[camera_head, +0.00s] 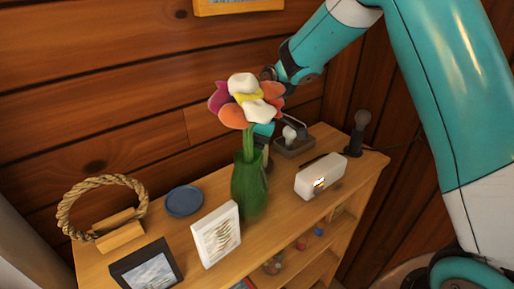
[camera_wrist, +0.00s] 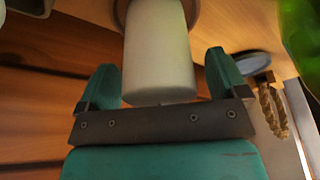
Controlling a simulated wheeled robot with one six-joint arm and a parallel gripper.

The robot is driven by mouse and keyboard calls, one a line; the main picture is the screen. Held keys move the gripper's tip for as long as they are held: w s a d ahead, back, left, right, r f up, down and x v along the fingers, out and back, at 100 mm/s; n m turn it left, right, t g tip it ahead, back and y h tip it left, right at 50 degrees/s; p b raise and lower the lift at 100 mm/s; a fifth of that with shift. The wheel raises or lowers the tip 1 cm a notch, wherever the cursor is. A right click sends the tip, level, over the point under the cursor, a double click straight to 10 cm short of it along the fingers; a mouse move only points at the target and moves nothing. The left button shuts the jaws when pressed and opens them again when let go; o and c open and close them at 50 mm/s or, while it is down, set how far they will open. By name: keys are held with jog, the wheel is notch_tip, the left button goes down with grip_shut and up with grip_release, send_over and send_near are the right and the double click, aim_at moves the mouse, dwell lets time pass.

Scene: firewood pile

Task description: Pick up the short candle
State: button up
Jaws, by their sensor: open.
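The short candle (camera_wrist: 160,50) is a plain off-white cylinder in the wrist view. It stands between the two teal fingers of my gripper (camera_wrist: 161,68), its end close to the dark palm bar. The fingers are spread, with a gap visible on each side of the candle. The candle's far end meets a round brownish holder (camera_wrist: 205,12). In the head view my gripper (camera_head: 265,129) shows only as a bit of teal behind the flowers and green vase. I cannot make out the candle there.
A wooden shelf unit (camera_head: 285,208) stands against the plank wall. The green vase (camera_head: 249,185) with flowers is close by. Around it are a white clock (camera_head: 320,177), a dark lamp (camera_head: 359,130), picture frames (camera_head: 217,235), a blue dish (camera_head: 184,201) and a rope ring (camera_head: 70,207).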

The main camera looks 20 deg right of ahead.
jog(key=c, duration=1.1)
jog(key=shift+c, duration=0.2)
jog(key=shift+r, duration=0.15)
